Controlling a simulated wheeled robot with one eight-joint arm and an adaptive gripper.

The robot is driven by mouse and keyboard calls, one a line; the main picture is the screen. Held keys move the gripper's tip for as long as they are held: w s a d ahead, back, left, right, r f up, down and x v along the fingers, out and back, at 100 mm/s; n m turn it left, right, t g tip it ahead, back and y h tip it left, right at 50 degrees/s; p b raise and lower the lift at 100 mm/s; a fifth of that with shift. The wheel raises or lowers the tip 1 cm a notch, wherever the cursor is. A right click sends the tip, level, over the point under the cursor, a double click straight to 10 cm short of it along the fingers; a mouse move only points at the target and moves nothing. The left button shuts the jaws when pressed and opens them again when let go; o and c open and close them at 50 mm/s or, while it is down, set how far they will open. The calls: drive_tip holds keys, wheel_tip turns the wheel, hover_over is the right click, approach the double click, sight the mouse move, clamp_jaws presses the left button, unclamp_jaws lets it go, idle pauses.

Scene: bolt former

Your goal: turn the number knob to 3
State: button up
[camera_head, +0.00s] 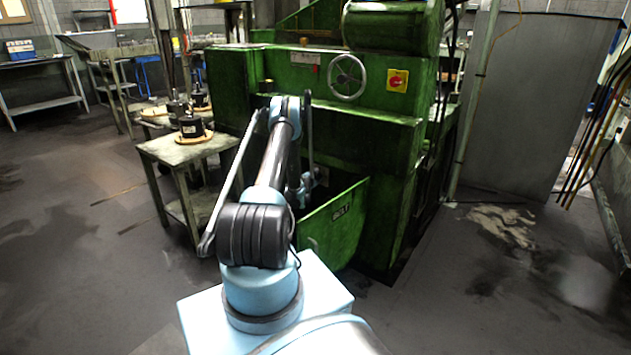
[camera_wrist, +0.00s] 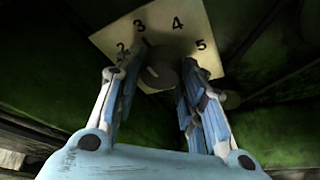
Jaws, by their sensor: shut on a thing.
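The number knob (camera_wrist: 160,74) is a dark round knob on a pale square plate (camera_wrist: 185,45) with the numbers 2, 3, 4 and 5 showing along its upper part. My gripper (camera_wrist: 152,70) has one finger on each side of the knob and is shut on it. A dark mark points up from the knob, just right of the 3; its exact setting is hard to tell. In the head view my gripper (camera_head: 308,182) is small and dim inside the machine's lower opening, and the knob cannot be made out there.
The green machine (camera_head: 385,135) stands ahead, with a handwheel (camera_head: 347,76) and a yellow-and-red switch (camera_head: 397,80) above. Its open green door (camera_head: 335,222) stands right of my arm. A small table (camera_head: 170,152) with dark parts stands left. Floor at right is mostly free.

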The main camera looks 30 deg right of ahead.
drive_tip(key=shift+m, duration=0.3)
drive_tip(key=shift+a, duration=0.1)
drive_tip(key=o, duration=1)
drive_tip(key=shift+o, duration=0.2)
